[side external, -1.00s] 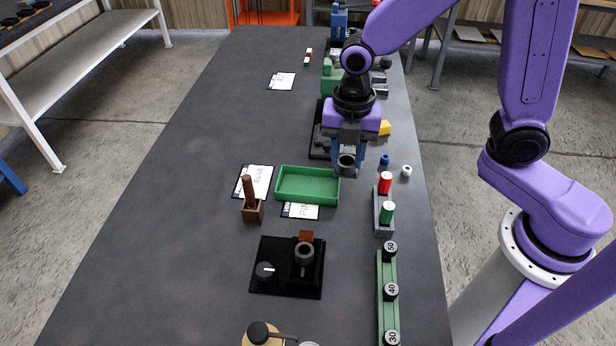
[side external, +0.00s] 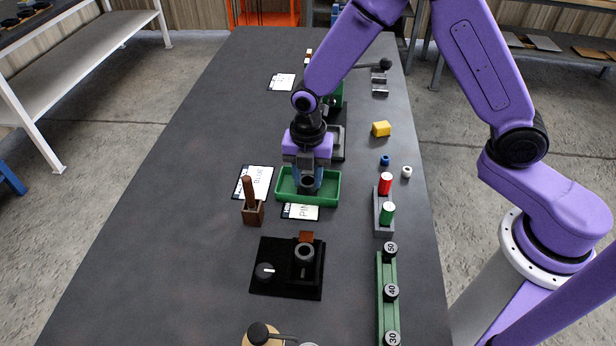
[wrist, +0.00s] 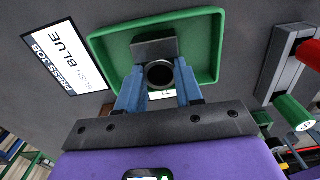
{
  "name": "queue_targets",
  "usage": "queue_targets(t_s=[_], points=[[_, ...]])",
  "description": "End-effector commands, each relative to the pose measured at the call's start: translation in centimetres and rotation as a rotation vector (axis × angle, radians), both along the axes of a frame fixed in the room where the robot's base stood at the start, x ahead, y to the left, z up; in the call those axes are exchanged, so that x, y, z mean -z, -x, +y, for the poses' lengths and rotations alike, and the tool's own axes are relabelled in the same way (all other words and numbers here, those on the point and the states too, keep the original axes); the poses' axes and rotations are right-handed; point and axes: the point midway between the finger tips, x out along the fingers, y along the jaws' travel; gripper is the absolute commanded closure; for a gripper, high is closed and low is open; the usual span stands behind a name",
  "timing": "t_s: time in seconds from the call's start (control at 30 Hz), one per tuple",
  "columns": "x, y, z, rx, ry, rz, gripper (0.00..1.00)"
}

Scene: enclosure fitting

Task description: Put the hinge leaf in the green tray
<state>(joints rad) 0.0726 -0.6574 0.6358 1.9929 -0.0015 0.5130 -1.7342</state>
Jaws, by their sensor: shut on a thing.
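The green tray (side external: 329,196) lies on the dark table in the side view, and its rim fills the upper part of the wrist view (wrist: 218,50). My gripper (side external: 306,190) is over the tray, pointing down. In the wrist view my gripper (wrist: 158,92) has its blue fingers shut on the hinge leaf, a grey part with a flat plate (wrist: 154,46) and a round barrel (wrist: 160,74). The leaf appears within the tray's outline; I cannot tell whether it touches the tray floor. In the side view the fingers largely hide it.
A card marked BLUE (side external: 257,182) lies left of the tray, and another card (side external: 300,212) in front. A wooden holder (side external: 253,212) stands at the front left. A grey block with red and green cylinders (side external: 384,214) stands right. A black fixture (side external: 287,268) is nearer the camera.

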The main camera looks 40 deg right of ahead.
Motion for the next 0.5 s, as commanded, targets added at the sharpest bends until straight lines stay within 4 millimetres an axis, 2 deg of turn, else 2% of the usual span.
queue_targets(t_s=[0.1, 0.5], points=[[0.87, 0.01, -0.01, 0.0, -0.001, -0.001, 1.0], [1.21, 0.01, 0.0, 0.0, -0.001, -0.001, 1.0]])
